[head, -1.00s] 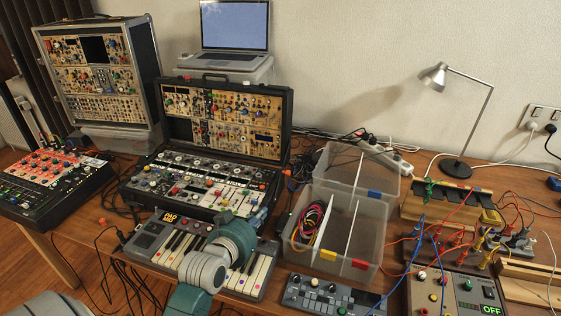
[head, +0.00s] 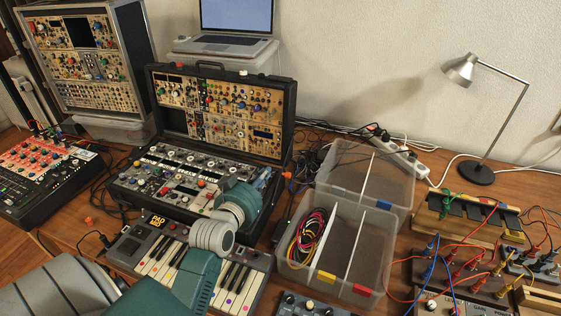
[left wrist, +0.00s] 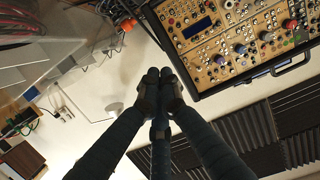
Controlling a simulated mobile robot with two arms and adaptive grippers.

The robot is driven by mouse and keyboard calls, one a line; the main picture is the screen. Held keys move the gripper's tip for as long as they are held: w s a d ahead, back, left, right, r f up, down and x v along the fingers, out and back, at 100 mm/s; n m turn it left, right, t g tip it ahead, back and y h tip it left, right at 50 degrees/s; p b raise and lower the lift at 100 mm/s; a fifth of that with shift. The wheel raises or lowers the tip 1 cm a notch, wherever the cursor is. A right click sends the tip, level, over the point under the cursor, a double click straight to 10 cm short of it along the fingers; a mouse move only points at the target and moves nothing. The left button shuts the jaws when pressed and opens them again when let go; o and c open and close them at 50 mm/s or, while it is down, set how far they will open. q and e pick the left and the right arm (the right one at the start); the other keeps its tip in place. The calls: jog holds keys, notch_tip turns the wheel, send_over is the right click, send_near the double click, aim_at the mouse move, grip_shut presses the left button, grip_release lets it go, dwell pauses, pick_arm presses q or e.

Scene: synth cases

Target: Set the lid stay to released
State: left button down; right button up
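The open synth case (head: 185,190) stands mid-table, its lid (head: 222,105) raised at the back. The lid's panel also shows in the left wrist view (left wrist: 230,40). A small orange piece (head: 287,174) is by the case's right side; an orange piece (left wrist: 127,25) also shows beside the lid in the wrist view. I cannot tell whether either belongs to the lid stay, or read its setting. My left gripper (left wrist: 160,78) has its fingertips together with nothing visible between them. In the head view my wrist largely hides it, at the case's front right. My right gripper is not in view.
A small keyboard (head: 165,262) lies in front of the case, under my left arm. Clear divided bins (head: 345,275) with cables stand to the right. A laptop (head: 235,20) sits behind. A lamp (head: 480,172) and patch boxes are at far right.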

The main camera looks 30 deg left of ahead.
pick_arm(q)
jog(key=x, duration=0.4)
jog(key=f+p+x, duration=0.1)
jog(key=x, duration=0.6)
jog(key=shift+w+f+p, duration=0.2)
jog(key=shift+f+p, duration=0.15)
jog(key=shift+f, duration=0.1)
jog(key=shift+w+a+f, duration=0.1)
jog(key=shift+w+f, duration=0.25)
jog(key=shift+f, duration=0.35)
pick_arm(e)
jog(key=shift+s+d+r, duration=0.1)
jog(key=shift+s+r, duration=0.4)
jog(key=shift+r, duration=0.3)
pick_arm(q)
jog(key=shift+w, duration=0.1)
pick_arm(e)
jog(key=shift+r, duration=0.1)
